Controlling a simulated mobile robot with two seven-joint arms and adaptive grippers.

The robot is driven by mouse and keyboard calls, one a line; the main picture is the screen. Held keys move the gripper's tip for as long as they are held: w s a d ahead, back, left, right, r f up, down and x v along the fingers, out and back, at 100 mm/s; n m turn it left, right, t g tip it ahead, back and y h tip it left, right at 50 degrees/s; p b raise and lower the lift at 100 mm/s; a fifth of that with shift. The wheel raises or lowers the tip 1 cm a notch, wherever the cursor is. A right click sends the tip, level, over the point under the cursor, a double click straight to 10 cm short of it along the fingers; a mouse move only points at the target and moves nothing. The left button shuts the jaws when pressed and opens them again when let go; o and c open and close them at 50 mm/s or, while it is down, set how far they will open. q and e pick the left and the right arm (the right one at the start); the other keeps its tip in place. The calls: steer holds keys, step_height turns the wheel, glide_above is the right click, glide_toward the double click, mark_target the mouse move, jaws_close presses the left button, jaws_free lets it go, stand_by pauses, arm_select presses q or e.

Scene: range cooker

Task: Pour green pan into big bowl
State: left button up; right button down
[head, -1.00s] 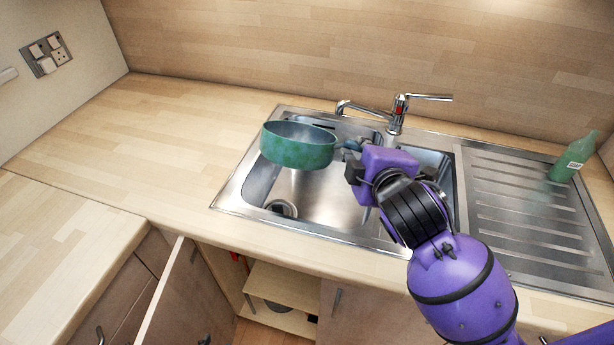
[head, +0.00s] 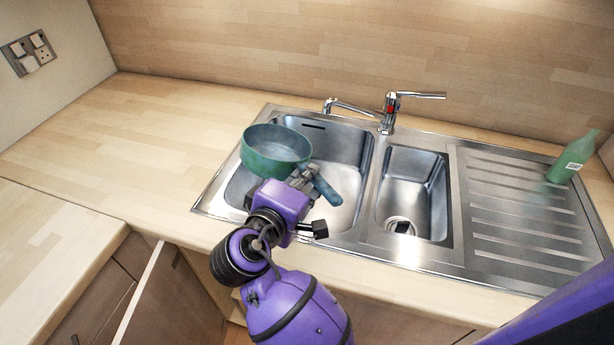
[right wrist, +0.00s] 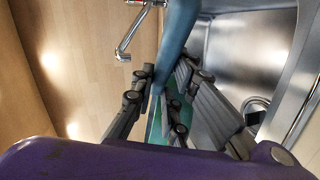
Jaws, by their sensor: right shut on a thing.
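The green pan (head: 276,160) is held above the left sink basin, toward its back left, roughly level, with its opening up. Its blue-green handle (head: 327,189) points to the lower right. My right gripper (head: 303,180) is shut on the pan's handle close to the pan body. In the right wrist view the handle (right wrist: 178,35) runs between the fingers (right wrist: 160,100). I cannot make out anything inside the pan. No big bowl shows in these views. My left gripper is not in view.
The sink has a left basin (head: 345,150), a smaller right basin (head: 412,185) and a ribbed drainer (head: 520,215). A tap (head: 390,110) stands behind. A green bottle (head: 572,158) stands at the right. The left counter (head: 150,130) is clear. A cupboard door (head: 165,300) hangs open below.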

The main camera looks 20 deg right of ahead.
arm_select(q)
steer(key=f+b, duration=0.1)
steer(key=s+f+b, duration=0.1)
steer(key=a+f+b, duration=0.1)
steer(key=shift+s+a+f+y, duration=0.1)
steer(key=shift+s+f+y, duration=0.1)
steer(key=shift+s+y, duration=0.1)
arm_select(e)
steer(key=shift+s+a+r+n+t+h, duration=0.1)
steer(key=shift+a+r+n+t+h, duration=0.1)
steer(key=shift+n+t+h, duration=0.35)
steer(key=shift+s+a+r+n+t+h, duration=0.15)
steer(key=shift+n+t+h, duration=0.2)
steer(key=shift+t+h, duration=0.25)
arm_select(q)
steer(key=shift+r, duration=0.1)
arm_select(e)
steer(key=shift+w, duration=0.1)
